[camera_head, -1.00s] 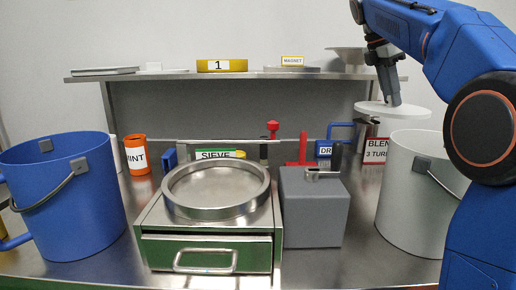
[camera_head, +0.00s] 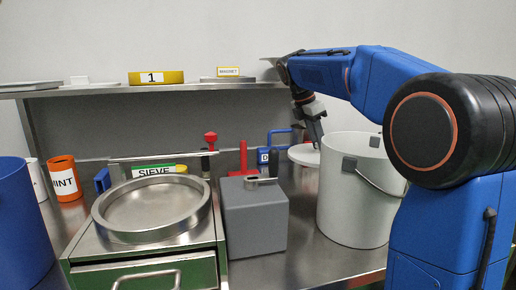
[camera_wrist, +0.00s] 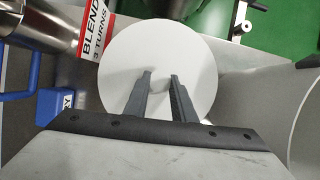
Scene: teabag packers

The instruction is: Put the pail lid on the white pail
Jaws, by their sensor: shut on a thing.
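The white pail (camera_head: 350,205) stands upright on the right of the steel bench, its mouth uncovered. In the wrist view part of the pail (camera_wrist: 307,125) shows at the right edge. The pail lid (camera_head: 301,153), a flat white disc, is at the pail's far left side near rim height, partly hidden behind it. The lid (camera_wrist: 160,45) shows whole and roughly flat in the wrist view, beside the pail. My gripper (camera_head: 318,143) is above the lid, and its fingers (camera_wrist: 160,77) close on the lid's centre. The grip point itself is small and hard to see.
A grey box (camera_head: 255,222) and the sieve (camera_head: 150,235) on its green-fronted drawer unit stand left of the pail. A blue pail (camera_head: 20,225) is at the far left. A BLEND sign (camera_wrist: 94,30) and a blue handle (camera_wrist: 30,95) are close to the lid. A shelf runs behind.

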